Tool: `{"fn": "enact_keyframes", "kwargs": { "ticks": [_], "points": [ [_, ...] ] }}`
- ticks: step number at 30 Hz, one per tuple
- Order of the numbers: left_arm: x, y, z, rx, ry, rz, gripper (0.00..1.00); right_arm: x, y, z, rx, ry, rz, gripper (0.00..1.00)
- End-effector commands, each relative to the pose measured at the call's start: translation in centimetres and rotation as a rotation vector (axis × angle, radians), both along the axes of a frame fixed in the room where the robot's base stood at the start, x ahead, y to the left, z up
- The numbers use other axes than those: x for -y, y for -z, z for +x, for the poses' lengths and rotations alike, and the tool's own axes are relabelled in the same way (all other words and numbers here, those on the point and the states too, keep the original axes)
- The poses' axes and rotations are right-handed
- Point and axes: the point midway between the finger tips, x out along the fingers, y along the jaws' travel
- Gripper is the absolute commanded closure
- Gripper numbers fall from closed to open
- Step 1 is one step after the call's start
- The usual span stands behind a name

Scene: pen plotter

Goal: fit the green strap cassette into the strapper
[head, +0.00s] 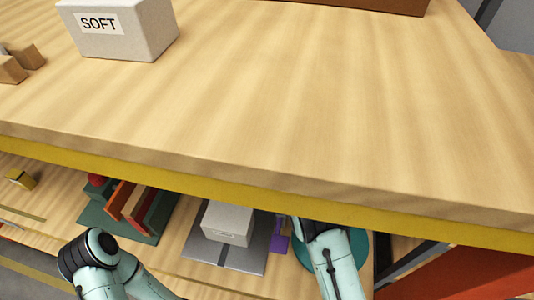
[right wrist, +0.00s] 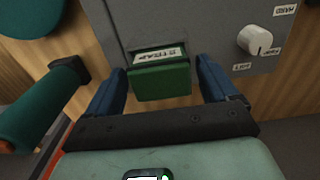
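In the right wrist view the green strap cassette (right wrist: 160,80), with a white STRAP label, sits at a slot in the grey strapper panel (right wrist: 215,28). Its front part sticks out of the opening; how deep the rest sits is hidden. My right gripper (right wrist: 160,66) is open, with one blue finger on each side of the cassette and a narrow gap visible at both sides. In the head view only arm links of mine show; the left gripper is out of view and the cassette and strapper front cannot be made out.
A round knob (right wrist: 255,40) with small labels sits right of the slot. A dark green cylinder (right wrist: 42,108) is at left. In the head view a box labelled SOFT (head: 118,30) stands on the wooden upper top (head: 300,100). Below are a pale box (head: 228,222) and a coloured rack (head: 130,205).

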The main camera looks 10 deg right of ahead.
Motion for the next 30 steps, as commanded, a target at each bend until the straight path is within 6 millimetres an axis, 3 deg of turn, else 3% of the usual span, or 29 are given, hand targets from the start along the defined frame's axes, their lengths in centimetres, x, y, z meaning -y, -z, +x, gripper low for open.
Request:
{"fn": "enact_keyframes", "kwargs": {
  "ticks": [11, 21, 30],
  "points": [
    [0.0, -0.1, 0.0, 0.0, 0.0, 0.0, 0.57, 0.0, -0.5, 0.0, 0.001, 0.0, 0.001, 0.06],
    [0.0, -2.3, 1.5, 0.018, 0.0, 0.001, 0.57, 0.0, -6.2, 0.2, 0.004, 0.001, 0.002, 0.06],
    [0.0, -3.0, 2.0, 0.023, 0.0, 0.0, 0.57, 0.0, -7.9, 0.0, 0.0, 0.001, 0.001, 0.06]
  ]
}}
